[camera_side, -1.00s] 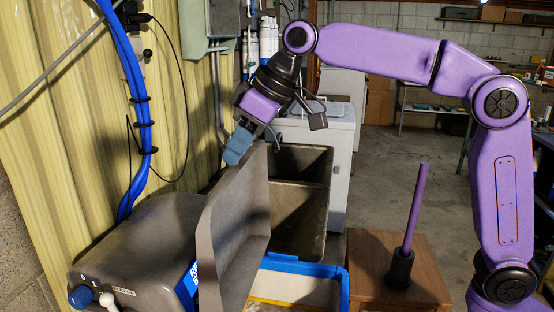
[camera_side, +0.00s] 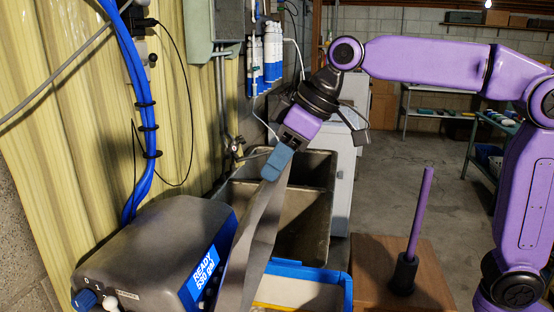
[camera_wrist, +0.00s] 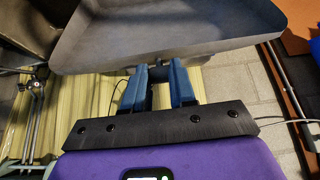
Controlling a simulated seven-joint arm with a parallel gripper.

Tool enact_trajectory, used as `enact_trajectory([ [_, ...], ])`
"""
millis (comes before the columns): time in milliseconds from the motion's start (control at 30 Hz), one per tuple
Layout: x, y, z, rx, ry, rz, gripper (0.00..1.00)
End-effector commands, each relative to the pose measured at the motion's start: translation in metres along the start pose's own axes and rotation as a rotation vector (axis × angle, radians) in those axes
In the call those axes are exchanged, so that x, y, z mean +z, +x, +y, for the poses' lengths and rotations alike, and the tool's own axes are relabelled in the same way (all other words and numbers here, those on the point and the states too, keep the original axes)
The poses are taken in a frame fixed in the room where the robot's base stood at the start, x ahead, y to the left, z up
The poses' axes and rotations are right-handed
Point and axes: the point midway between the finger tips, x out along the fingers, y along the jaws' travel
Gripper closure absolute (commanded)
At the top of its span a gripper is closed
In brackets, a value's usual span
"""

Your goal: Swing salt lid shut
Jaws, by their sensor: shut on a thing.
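The salt lid (camera_side: 258,225) is a thin grey panel in the side view, standing tilted on edge beside the grey softener head (camera_side: 150,250). My gripper (camera_side: 278,163), with blue fingertips, is shut on the lid's upper edge. In the wrist view the lid (camera_wrist: 170,35) spans the top of the picture, its rim at the blue fingers (camera_wrist: 160,82). A gap shows between the fingers there, with the rim at their tips. The lid's lower end and hinge are hidden in the side view.
A blue-rimmed open bin (camera_side: 300,290) lies right of the lid. Dark sinks (camera_side: 305,215) stand behind. A wooden stand (camera_side: 425,280) with a purple rod (camera_side: 420,212) is at the right. Blue hoses (camera_side: 137,110) hang along the left wall.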

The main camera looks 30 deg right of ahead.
Motion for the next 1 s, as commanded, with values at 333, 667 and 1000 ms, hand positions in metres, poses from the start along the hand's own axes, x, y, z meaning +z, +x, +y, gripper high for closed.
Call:
enact_trajectory([
  [333, 0.011, -0.003, -0.001, -0.001, 0.0, 0.004, 0.94],
  [667, 0.037, -0.003, -0.001, -0.002, -0.001, -0.001, 0.94],
  [1000, 0.064, -0.003, -0.001, -0.002, -0.001, -0.004, 0.94],
])
